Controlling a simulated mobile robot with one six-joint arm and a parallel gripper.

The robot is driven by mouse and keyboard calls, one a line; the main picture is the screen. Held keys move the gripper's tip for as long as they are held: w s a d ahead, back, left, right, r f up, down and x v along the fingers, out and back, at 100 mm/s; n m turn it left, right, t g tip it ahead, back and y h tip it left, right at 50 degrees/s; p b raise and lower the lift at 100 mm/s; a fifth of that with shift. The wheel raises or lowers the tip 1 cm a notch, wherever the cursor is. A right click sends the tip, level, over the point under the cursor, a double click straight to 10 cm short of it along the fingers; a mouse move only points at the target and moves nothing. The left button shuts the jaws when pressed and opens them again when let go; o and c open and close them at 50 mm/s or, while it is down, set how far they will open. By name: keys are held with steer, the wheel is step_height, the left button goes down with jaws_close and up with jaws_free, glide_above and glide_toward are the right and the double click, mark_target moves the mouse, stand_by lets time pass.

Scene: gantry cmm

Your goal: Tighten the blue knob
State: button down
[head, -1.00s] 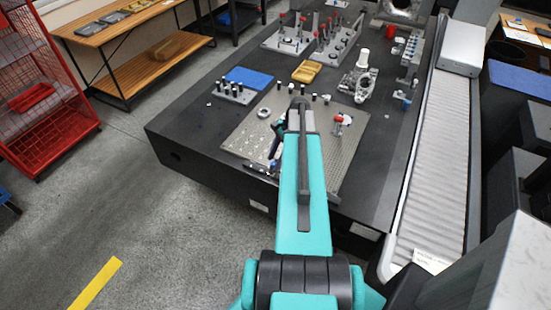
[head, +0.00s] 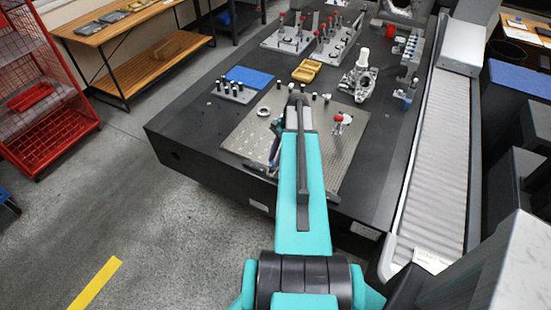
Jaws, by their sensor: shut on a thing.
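My arm reaches over the perforated metal plate (head: 240,140) on the dark granite table. The far end of my arm bends down on the left side of the forearm. My gripper (head: 273,165) is small there, low over the plate's near edge, and partly hidden by the forearm. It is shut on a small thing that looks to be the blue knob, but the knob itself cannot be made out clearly. A dark bar-like part (head: 256,170) lies at the plate's near edge, just left of my gripper.
A red-topped post (head: 338,118) stands right of my forearm. Several black-topped pins, a metal ring (head: 263,111), a blue pad (head: 249,77), a yellow tray (head: 307,70) and a metal casting (head: 359,82) stand farther back. The table's left front is bare.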

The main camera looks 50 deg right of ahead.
steer(key=n+g, duration=0.1)
steer(key=n, duration=0.1)
steer(key=n+g+b, duration=0.1)
steer(key=n, duration=0.1)
steer(key=w+n, duration=0.1)
steer(key=n, duration=0.2)
steer(key=shift+g, duration=0.4)
steer(key=n, duration=0.2)
steer(key=n+g+h+b, duration=0.1)
steer(key=n, duration=0.1)
steer(key=n+g, duration=0.1)
steer(key=n, duration=0.1)
steer(key=shift+w+a+n+h+b, duration=0.15)
steer(key=shift+a+n+h+b, duration=0.1)
steer(key=shift+n+h+b, duration=0.1)
steer(key=c, duration=1.6)
jaws_free()
steer(key=shift+o, duration=0.2)
steer(key=shift+r, duration=0.15)
